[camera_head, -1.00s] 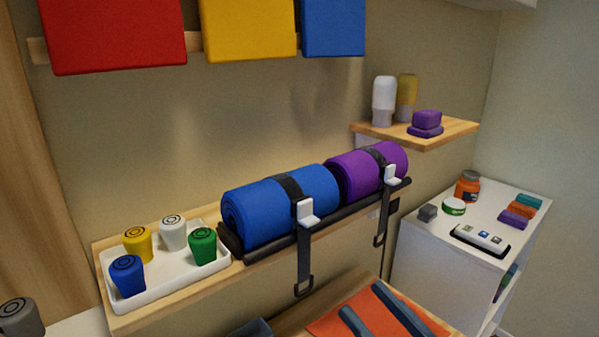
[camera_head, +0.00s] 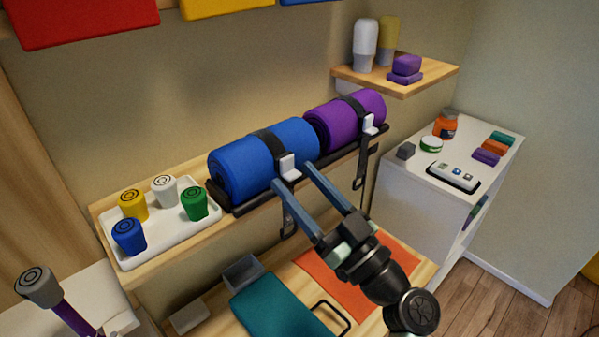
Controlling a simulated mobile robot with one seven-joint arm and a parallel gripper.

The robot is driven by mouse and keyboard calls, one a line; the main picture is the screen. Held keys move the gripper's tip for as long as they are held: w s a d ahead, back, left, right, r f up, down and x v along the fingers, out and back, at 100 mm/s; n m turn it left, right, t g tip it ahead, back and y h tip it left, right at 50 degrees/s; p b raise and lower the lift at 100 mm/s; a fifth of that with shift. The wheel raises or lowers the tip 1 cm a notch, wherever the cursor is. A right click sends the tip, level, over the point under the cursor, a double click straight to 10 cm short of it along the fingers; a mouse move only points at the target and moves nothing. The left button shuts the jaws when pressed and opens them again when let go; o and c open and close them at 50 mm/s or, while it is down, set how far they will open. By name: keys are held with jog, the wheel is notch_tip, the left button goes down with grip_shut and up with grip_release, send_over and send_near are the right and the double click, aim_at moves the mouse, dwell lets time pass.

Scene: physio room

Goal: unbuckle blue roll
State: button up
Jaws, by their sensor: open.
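The blue roll (camera_head: 235,169) lies on a dark cradle (camera_head: 237,206) on the wooden wall shelf. A black strap (camera_head: 270,145) runs over it to a white buckle (camera_head: 288,168) at its front. The strap's tail hangs below the shelf and ends in a dark loop (camera_head: 288,229). My gripper (camera_head: 291,174) is open, its long blue-grey fingers pointing up toward the roll. In the picture the fingertips lie on either side of the buckle's lower part. I cannot tell whether they touch it. The left finger hides part of the hanging strap.
A purple roll (camera_head: 328,123) with its own white buckle (camera_head: 369,125) lies close on the right. A white tray (camera_head: 153,247) with several coloured knobbed pieces stands left. Below are a teal item (camera_head: 285,305) and an orange mat (camera_head: 345,283).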

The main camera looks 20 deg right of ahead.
jog(key=shift+w+a, duration=0.1)
jog(key=shift+w, duration=0.15)
grip_shut()
